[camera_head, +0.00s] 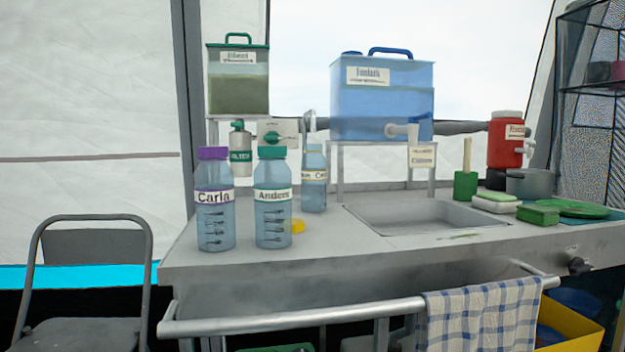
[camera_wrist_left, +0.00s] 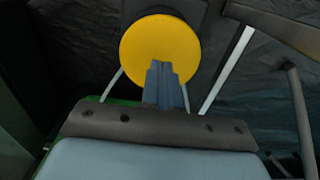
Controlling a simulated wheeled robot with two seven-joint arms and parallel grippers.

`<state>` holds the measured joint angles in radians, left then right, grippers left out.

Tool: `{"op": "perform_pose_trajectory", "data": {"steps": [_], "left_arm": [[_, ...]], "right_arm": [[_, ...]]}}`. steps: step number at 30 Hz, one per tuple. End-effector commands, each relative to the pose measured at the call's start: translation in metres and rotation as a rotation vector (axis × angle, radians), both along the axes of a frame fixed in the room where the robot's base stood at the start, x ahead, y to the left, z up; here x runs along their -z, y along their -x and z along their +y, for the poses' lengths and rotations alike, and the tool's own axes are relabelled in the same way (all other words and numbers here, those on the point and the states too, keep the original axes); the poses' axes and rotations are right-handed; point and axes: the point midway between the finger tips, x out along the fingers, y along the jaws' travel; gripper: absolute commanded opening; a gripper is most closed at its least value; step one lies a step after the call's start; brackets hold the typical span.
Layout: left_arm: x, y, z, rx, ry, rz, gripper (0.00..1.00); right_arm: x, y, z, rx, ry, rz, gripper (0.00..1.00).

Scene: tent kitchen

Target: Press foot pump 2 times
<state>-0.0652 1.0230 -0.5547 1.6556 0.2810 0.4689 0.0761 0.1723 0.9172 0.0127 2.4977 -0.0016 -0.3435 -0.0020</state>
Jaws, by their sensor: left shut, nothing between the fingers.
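A round yellow disc (camera_wrist_left: 160,50), which looks like the top of the foot pump, shows in the upper middle of the left wrist view. My left gripper (camera_wrist_left: 158,68) is shut and empty. Its fingertips overlap the lower middle of the disc in the picture; I cannot tell whether they touch it. Neither the pump nor my grippers can be made out in the head view. My right gripper is in no view.
A metal sink counter (camera_head: 340,245) has a front rail (camera_head: 270,318) with a checked towel (camera_head: 480,315). Bottles and water tanks stand on and above it. A folding chair (camera_head: 90,270) is at the left. Pale bars (camera_wrist_left: 226,72) run close beside the disc.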

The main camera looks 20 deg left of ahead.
Motion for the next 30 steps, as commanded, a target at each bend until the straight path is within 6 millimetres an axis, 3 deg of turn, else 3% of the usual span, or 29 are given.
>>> {"op": "perform_pose_trajectory", "data": {"steps": [30], "left_arm": [[0.036, 0.000, 0.000, 0.001, 0.001, 0.001, 0.00]], "right_arm": [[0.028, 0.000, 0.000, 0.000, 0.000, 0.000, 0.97]]}}
